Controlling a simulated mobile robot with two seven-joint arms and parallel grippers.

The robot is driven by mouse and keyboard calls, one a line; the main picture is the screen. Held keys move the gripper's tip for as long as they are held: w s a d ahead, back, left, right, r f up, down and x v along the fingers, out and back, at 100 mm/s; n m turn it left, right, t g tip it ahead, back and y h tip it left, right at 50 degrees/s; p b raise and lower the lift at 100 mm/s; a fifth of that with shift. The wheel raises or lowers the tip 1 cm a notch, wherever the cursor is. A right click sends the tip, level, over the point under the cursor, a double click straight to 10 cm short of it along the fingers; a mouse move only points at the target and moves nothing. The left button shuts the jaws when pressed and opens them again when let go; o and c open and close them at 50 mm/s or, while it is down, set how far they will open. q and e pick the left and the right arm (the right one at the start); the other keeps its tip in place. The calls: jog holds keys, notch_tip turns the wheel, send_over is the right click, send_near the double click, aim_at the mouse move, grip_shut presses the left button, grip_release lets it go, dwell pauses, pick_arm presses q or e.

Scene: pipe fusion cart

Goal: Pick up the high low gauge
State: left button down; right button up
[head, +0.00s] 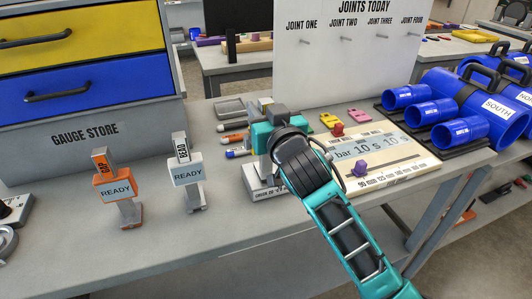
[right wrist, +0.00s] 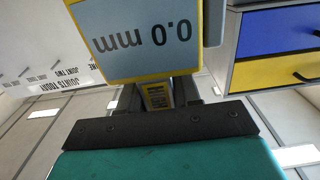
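The high low gauge (right wrist: 150,45) shows close up in the right wrist view, with a yellow frame and a pale blue screen reading 0.0 mm upside down. Its narrow yellow handle (right wrist: 158,96) lies between the two dark fingers of my right gripper (right wrist: 160,92), which appear closed against it. In the head view my right gripper (head: 265,138) is above a light block with lettering on the bench. There my gripper and wrist hide most of the gauge, so I cannot tell whether it is clear of the block. My left gripper is not in view.
An orange GAP gauge (head: 116,189) and a grey BEAD gauge (head: 187,172) stand upright to the left. The gauge store cabinet (head: 85,130) is behind them. A board with bar and s readings (head: 385,158) and blue pipes (head: 432,112) are to the right. The front bench strip is clear.

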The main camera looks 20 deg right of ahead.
grip_shut()
dwell(0.4)
notch_tip(320, 180, up, 20)
jog(key=p, duration=0.3)
jog(key=shift+p, duration=0.35)
